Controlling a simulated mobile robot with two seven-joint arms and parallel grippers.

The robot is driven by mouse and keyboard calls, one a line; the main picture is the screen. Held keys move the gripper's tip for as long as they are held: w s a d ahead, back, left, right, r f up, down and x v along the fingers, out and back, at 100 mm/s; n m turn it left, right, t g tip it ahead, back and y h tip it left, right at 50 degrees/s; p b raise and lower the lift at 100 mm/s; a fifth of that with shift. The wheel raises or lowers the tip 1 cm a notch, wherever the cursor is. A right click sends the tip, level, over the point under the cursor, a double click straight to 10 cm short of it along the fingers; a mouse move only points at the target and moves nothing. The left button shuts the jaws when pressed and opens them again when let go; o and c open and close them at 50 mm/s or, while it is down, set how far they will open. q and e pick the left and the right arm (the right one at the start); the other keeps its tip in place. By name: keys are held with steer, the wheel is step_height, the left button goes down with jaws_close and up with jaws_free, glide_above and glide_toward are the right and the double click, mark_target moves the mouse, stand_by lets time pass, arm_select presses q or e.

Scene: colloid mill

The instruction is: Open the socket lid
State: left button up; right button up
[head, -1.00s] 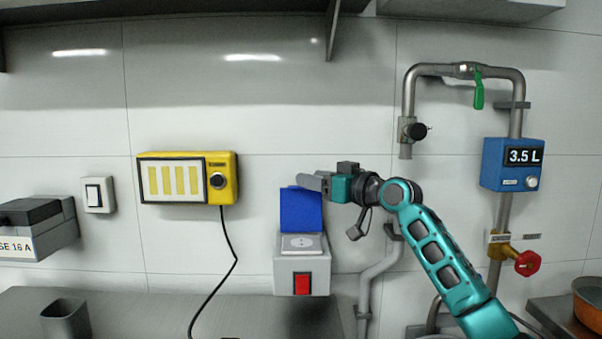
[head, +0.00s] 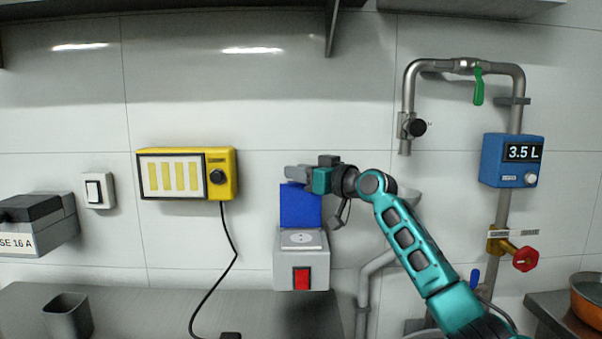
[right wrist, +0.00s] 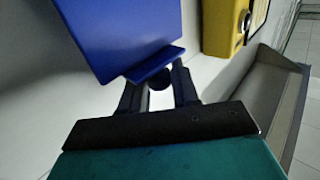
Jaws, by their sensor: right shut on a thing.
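The blue socket lid (head: 300,207) stands upright at the back of the grey socket box (head: 287,270), and the round socket face (head: 301,238) is uncovered. My right gripper (head: 293,173) is at the lid's top edge. In the right wrist view the lid (right wrist: 120,30) fills the upper left, and its projecting lip lies at the fingertips (right wrist: 160,80). The right gripper is shut on the lid; the exact contact is partly hidden. My left gripper is not in view.
A red switch (head: 301,278) is on the box front. A yellow unit (head: 187,174) with a hanging black cable is on the wall to the left. Pipes and a blue 3.5 L meter (head: 512,161) are to the right. A grey cup (head: 67,316) stands on the counter.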

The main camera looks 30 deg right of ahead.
jaws_close()
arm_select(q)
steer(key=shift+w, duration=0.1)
